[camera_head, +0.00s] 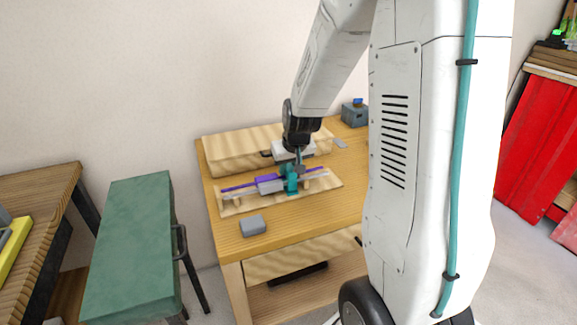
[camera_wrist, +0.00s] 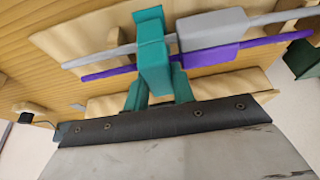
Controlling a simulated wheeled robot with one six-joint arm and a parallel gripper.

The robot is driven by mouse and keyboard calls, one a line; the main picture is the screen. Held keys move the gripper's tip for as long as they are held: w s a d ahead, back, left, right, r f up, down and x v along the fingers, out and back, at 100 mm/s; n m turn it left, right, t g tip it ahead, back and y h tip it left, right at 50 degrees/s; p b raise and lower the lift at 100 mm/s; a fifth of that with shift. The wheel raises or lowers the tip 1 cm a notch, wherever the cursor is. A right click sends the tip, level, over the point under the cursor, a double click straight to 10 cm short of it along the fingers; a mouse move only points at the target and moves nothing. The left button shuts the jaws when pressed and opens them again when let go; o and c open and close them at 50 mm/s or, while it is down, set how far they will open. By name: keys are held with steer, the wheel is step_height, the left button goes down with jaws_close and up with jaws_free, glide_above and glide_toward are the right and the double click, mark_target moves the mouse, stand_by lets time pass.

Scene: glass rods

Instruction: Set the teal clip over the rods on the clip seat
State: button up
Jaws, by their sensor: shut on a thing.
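The teal clip (camera_head: 291,179) is held by my gripper (camera_head: 299,160) at the rods. In the wrist view the teal clip (camera_wrist: 152,55) lies across both rods and hides a short stretch of each. A grey rod (camera_wrist: 100,58) and a purple rod (camera_wrist: 108,73) run side by side behind it. A grey block (camera_wrist: 212,30) and a purple block (camera_wrist: 222,54) sit on the rods right beside the clip. My gripper's dark edge (camera_wrist: 165,120) fills the lower wrist view. The clip hides the seat, so I cannot tell whether it touches it.
The rods rest on a pale wooden board (camera_head: 237,209) on the wooden table (camera_head: 320,205). A loose grey block (camera_head: 252,226) lies in front of it. A long wooden block (camera_head: 235,149) stands behind, and a blue-grey box (camera_head: 354,114) is at the back right.

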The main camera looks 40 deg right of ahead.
steer(key=shift+f, duration=0.45)
steer(key=o, duration=0.7)
steer(key=shift+r, duration=0.1)
steer(key=v, duration=1.1)
stand_by(0.5)
